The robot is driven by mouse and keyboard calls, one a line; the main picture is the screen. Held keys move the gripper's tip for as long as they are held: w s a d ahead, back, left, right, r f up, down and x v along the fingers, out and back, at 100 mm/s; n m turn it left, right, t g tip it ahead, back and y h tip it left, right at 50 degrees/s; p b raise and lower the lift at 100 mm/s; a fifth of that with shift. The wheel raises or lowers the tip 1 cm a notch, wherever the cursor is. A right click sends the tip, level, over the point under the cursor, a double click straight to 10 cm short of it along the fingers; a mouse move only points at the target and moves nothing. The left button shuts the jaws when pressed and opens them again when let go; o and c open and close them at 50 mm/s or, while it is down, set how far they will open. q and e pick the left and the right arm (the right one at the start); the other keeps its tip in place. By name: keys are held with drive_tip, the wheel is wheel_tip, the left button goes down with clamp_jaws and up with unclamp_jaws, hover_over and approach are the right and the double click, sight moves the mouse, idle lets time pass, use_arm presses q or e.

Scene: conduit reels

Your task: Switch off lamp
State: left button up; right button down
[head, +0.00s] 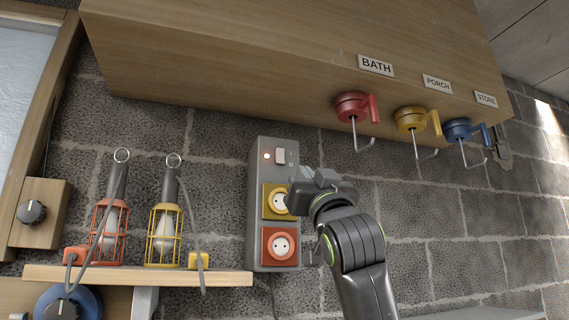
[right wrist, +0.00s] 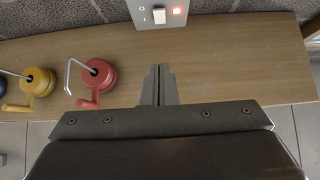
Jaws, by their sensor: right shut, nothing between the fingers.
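Two caged hand lamps stand on the wooden shelf at the left of the head view: a red lamp (head: 108,225) and a yellow lamp (head: 164,225), both with pale bulbs. I cannot tell whether either bulb is lit. A grey socket box (head: 254,215) is on the wall beside them, with a white rocker switch (head: 280,156) and a glowing red indicator (head: 266,156). The switch also shows in the right wrist view (right wrist: 159,15). My right gripper (head: 322,178) is shut and empty, just right of and below the switch, apart from it in the wrist view (right wrist: 159,72). My left gripper is not in view.
A wooden cabinet (head: 230,50) overhangs the wall. Red (head: 350,105), yellow (head: 408,119) and blue (head: 457,130) cranked reels with hooks hang under it, labelled BATH, PORCH and STORE. The box has yellow (head: 277,201) and red (head: 281,246) sockets. A grey knob (head: 32,212) is far left.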

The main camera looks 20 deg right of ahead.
sight(281, 160)
drive_tip(key=shift+w+r, duration=0.1)
drive_tip(key=p+x, duration=0.2)
drive_tip(key=x, duration=0.2)
drive_tip(key=w+f+p+x, duration=0.1)
drive_tip(key=p+x, duration=0.2)
drive_tip(key=x, duration=0.1)
drive_tip(key=p+x, duration=0.3)
drive_tip(key=x, duration=0.1)
drive_tip(key=shift+w+a+f, duration=0.1)
drive_tip(key=shift+w+f, duration=0.2)
drive_tip(key=shift+w+f+p, duration=0.15)
drive_tip(key=shift+w+p, duration=0.3)
drive_tip(key=shift+w, duration=0.3)
drive_tip(key=shift+f, duration=0.25)
